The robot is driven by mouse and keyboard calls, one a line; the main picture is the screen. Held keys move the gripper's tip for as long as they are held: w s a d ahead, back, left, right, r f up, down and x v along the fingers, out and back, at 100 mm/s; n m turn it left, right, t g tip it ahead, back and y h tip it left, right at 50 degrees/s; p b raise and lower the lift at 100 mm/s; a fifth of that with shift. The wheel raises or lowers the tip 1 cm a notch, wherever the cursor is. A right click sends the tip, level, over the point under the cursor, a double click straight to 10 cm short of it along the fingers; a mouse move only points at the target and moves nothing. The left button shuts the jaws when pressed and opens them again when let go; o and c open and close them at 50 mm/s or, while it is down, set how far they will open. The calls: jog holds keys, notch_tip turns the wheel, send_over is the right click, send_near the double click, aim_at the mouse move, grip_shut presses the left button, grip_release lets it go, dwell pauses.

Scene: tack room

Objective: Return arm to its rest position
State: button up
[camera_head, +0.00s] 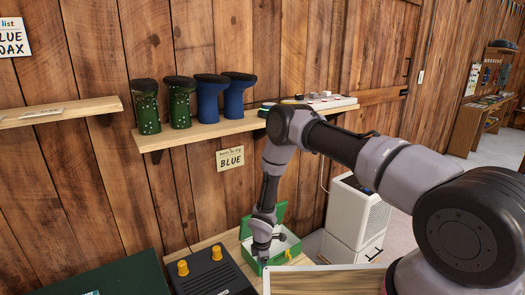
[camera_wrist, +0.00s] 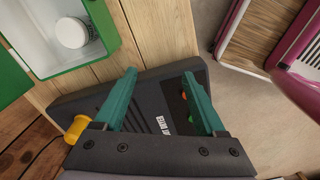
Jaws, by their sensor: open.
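My arm reaches out from the right in the head view and bends down. My gripper (camera_head: 262,256) points down beside the green box (camera_head: 279,211), overlapping its left side in the picture. In the wrist view my gripper's two teal fingers (camera_wrist: 160,80) are apart with nothing between them. Beyond them lies a black dryer box (camera_wrist: 162,118), which also shows at the bottom of the head view (camera_head: 212,277) with two yellow knobs on top. I cannot tell the exact height of the fingers above it.
A shelf (camera_head: 205,131) holds two green and two blue boots (camera_head: 237,95). The green box holds a white round thing (camera_wrist: 72,32). A white cabinet (camera_head: 356,212) stands right of the bench. A wood-topped, pink-edged piece (camera_wrist: 265,30) is near the gripper's right.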

jog(key=w+d+r+m+t, duration=0.15)
jog(key=w+r, duration=0.25)
jog(key=r, duration=0.7)
jog(key=w+d+r+m, duration=0.3)
jog(key=w+r, duration=0.1)
jog(key=r, duration=0.7)
jog(key=w+d+r+m+t, duration=0.1)
jog(key=w+d+r+m, duration=0.2)
jog(key=r, duration=0.7)
jog(key=d+r+m, duration=0.2)
jog(key=r, duration=0.5)
jog(key=d+r+m, duration=0.2)
jog(key=d+r, duration=0.1)
jog(key=r, duration=0.5)
jog(key=s+d+r+m+t, duration=0.1)
jog(key=s+d+r+m, duration=0.2)
jog(key=s+d+r, duration=0.5)
jog(key=s+d+r+m+t, duration=0.2)
jog(key=s+r+m, duration=0.3)
jog(key=r, duration=0.6)
jog(key=s+d+r+m+t+y, duration=0.1)
jog(key=s+r+m, duration=0.1)
jog(key=s, duration=0.6)
jog(key=s+d+r+m+y, duration=0.1)
jog(key=s+r+m, duration=0.2)
jog(key=s, duration=0.6)
jog(key=shift+s+d+r+t, duration=0.25)
jog(key=shift+r+t, duration=0.1)
jog(key=shift+r, duration=0.3)
